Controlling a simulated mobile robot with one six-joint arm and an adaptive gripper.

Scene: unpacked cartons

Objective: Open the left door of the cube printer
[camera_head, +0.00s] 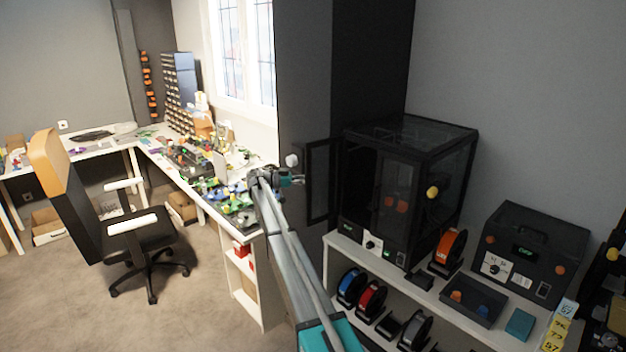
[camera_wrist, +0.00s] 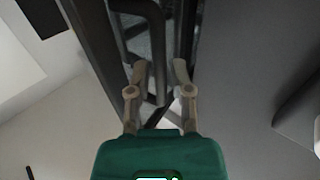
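The cube printer (camera_head: 440,150) is a black-framed box with clear panels on the white shelf at right. Its left door (camera_head: 320,180) is swung outward to the left, leaving a dark opening on that side of the front. My gripper (camera_head: 291,178) is by the door's outer edge in the head view. In the wrist view, my gripper (camera_wrist: 160,68) has its two fingers apart.
A dark boxy machine (camera_head: 535,250) stands right of the printer, with a black tray (camera_head: 473,302) before it. Spools (camera_head: 370,298) sit on the lower shelf. A cluttered white desk (camera_head: 205,180) and an office chair (camera_head: 130,220) are at left. Carpet between is clear.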

